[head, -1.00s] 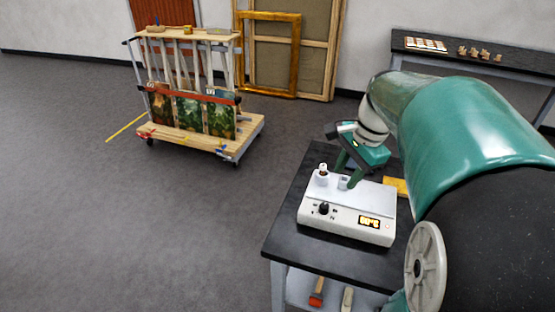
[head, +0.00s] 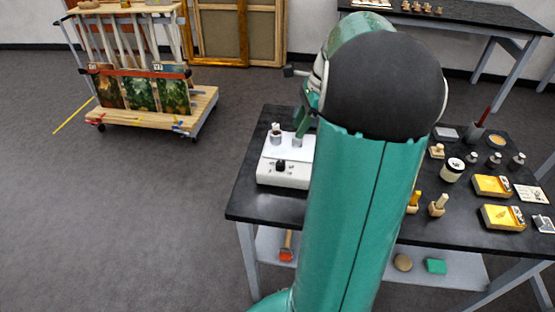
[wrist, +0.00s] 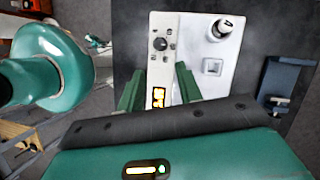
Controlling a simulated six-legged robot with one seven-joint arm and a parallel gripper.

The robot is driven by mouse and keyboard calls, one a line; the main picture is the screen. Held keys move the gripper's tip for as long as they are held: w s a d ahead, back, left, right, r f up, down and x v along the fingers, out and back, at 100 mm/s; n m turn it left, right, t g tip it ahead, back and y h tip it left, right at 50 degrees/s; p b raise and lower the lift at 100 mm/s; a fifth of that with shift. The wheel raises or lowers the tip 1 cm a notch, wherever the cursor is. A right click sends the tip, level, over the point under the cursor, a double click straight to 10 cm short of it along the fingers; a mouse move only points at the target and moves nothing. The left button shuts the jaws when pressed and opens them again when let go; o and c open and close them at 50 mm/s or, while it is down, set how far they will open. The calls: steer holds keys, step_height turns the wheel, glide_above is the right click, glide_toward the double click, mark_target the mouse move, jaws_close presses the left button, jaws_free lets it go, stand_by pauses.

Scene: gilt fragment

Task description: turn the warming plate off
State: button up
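The warming plate (head: 284,174) is a white box on the black table, its right part hidden by my arm in the head view. Its black knob (head: 281,166) shows on the front. In the wrist view the plate (wrist: 195,42) fills the middle, with the round knob (wrist: 160,43) among small marks and a lit orange display (wrist: 158,97) whose digits I cannot read. A small white jar (wrist: 223,28) stands on it, beside a square fitting (wrist: 212,67). My gripper (wrist: 158,70) is open and empty, its green fingers over the plate, tips just short of the knob.
The black table (head: 255,206) carries yellow boxes (head: 492,186), bottles and stamps to the right. A blue-grey object (wrist: 285,82) lies beside the plate in the wrist view. A cart with paintings (head: 150,110) stands back left. The grey floor between is clear.

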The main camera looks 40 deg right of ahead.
mark_target(281, 162)
steer(key=x, duration=1.3)
steer(key=shift+c, duration=0.2)
steer(key=c, duration=0.6)
